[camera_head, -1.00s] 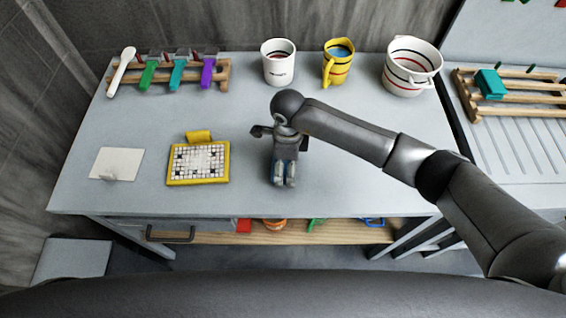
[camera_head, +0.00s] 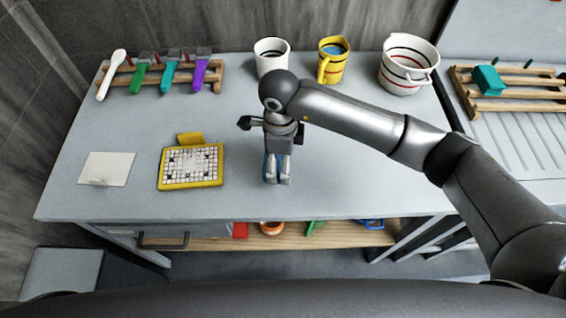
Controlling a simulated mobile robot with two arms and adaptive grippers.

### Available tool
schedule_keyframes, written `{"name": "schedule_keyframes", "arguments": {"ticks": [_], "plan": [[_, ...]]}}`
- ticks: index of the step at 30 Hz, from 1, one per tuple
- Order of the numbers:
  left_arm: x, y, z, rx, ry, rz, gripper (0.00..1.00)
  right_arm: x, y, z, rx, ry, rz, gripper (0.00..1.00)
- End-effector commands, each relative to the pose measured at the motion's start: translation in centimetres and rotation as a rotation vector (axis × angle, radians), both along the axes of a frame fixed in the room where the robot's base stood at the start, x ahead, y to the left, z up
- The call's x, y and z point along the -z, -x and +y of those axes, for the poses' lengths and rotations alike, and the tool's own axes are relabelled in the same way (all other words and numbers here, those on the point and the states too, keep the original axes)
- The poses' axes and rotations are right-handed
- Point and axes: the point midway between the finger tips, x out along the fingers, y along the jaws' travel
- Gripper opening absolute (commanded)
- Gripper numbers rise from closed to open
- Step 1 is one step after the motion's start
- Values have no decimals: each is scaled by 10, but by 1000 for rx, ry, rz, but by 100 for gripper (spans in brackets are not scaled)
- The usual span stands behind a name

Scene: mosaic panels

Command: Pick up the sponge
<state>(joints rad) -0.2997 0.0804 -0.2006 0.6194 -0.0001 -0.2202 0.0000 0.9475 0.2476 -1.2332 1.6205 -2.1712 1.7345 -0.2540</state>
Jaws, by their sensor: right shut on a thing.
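My right gripper (camera_head: 277,176) points down over the grey table, right of the mosaic panel. It is shut on a small blue thing (camera_head: 267,165), probably the sponge. Only a blue strip shows beside the fingers; the rest is hidden by the gripper. I cannot tell whether it touches the table. My left gripper is not in view.
The yellow-framed mosaic panel (camera_head: 191,167) and a white tile (camera_head: 107,168) lie at left. Tools rest on a wooden rack (camera_head: 216,76). A white mug (camera_head: 271,58), yellow mug (camera_head: 332,60) and white bucket (camera_head: 405,72) stand behind. A teal block (camera_head: 487,80) sits on the right rack.

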Motion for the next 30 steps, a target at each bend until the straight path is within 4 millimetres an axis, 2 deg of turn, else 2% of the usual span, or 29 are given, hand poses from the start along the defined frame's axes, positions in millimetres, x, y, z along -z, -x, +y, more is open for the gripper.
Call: {"name": "schedule_keyframes", "arguments": {"ticks": [1, 4, 9, 15, 21, 29, 30], "plan": [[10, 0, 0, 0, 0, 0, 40, -10, 8, 5, -7, -5, -9, 74], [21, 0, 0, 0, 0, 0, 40, -34, 27, 11, -8, -4, -9, 74], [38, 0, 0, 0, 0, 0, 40, -52, 69, 25, -7, -3, -6, 74], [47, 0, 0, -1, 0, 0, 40, -69, 99, 36, -3, -3, -4, 74], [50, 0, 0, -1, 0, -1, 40, -76, 112, 39, 0, -1, -3, 74], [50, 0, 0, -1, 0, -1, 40, -77, 113, 40, 2, 0, -2, 74], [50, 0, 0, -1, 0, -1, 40, -77, 113, 40, 2, 0, -2, 86]]}}
